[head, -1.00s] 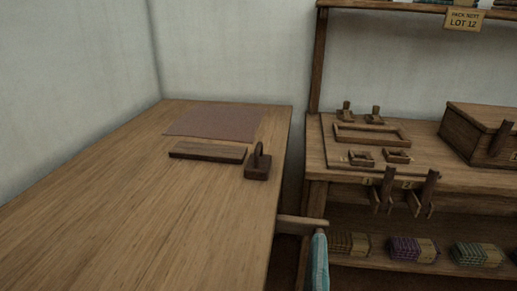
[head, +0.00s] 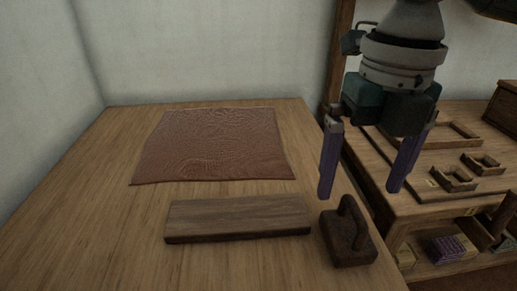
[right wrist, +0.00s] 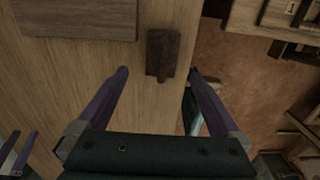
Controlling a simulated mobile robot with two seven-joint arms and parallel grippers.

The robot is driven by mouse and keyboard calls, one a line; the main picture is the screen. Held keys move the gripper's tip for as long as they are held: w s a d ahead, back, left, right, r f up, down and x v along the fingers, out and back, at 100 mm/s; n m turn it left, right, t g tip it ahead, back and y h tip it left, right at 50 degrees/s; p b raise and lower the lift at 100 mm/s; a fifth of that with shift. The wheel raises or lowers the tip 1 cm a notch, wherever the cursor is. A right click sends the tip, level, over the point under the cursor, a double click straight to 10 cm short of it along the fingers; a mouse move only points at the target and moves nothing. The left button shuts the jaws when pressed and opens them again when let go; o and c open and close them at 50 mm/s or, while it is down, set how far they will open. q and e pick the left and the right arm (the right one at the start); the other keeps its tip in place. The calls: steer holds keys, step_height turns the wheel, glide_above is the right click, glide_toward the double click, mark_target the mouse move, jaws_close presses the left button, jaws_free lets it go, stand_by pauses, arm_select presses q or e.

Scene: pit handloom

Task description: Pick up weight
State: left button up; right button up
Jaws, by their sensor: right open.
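The weight is a dark, rusty block with an upright handle (head: 347,245). It stands on the wooden table near its right edge, and it also shows in the right wrist view (right wrist: 162,50). My right gripper (head: 360,192) is open and empty, above and just behind the weight in the head view. In the right wrist view the weight lies ahead of and between the two purple fingertips (right wrist: 159,72), with no contact visible. Two small purple fingers (right wrist: 22,150) at the lower left of that view appear to be my left gripper; how far they are open is unclear.
A dark wooden board (head: 238,218) lies just left of the weight. A brown textured sheet (head: 215,145) lies behind it. The table (head: 90,235) is clear at the left. A lower bench (head: 460,204) with small wooden frames stands on the right, past a gap.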

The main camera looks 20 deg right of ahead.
arm_select(q)
steer(key=shift+s+d+f+b, duration=0.35)
steer(key=shift+s+f+b, duration=0.1)
steer(key=shift+s+f, duration=0.25)
arm_select(e)
glide_above(349, 230)
steer(key=f, duration=0.4)
steer(key=shift+s, duration=0.3)
arm_select(q)
steer(key=shift+w+f+b, duration=0.1)
steer(key=shift+f+b, duration=0.55)
steer(key=shift+b, duration=0.05)
arm_select(e)
steer(key=f, duration=0.4)
steer(key=shift+w+f, duration=0.3)
steer(key=shift+f, duration=0.55)
arm_select(q)
steer(key=shift+w+a, duration=0.1)
arm_select(e)
steer(key=shift+c, duration=0.6)
arm_select(q)
steer(key=shift+a, duration=0.1)
arm_select(e)
steer(key=c, duration=1)
jaws_close()
